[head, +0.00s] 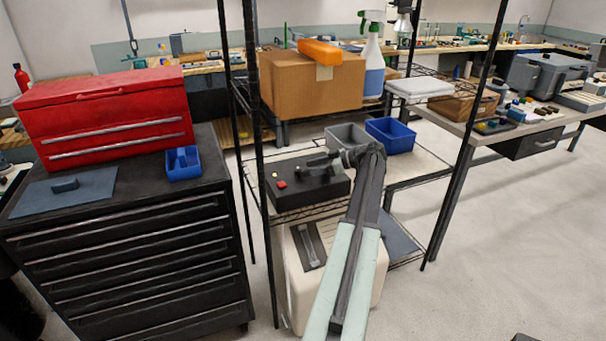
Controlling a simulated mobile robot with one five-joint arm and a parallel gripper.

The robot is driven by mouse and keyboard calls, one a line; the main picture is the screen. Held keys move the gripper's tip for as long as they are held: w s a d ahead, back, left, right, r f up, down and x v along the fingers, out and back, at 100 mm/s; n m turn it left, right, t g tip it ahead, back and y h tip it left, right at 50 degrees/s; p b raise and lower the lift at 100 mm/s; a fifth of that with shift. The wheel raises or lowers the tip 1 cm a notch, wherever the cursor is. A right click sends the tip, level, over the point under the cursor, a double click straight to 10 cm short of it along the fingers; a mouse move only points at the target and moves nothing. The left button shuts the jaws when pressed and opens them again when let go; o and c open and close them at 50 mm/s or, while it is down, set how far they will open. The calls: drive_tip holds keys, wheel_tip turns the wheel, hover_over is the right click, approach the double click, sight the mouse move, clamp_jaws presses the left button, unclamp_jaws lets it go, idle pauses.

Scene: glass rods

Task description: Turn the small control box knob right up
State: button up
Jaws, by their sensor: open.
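The small control box (308,195) is a dark, low box on the wire rack's middle shelf. A yellow button and a red button (282,184) show on its left top. My gripper (318,166) is over the right part of the box top, reaching in from the right. It is open, with its fingers close above the box. The knob cannot be made out; the gripper and the dark parts around it cover that spot. I cannot tell whether the fingers touch the knob or which way it points.
A grey bin (347,136) and a blue bin (391,134) stand behind my gripper on the shelf. Black rack posts (262,150) rise close left of the box. A cardboard box (308,82) sits on the shelf above. A white container (300,290) stands below.

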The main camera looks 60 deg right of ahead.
sight(302, 169)
drive_tip(key=x, duration=0.3)
drive_tip(key=shift+f+b, duration=0.2)
drive_tip(key=shift+b, duration=0.2)
drive_tip(key=shift+w, duration=0.3)
clamp_jaws()
drive_tip(key=shift+a, duration=0.1)
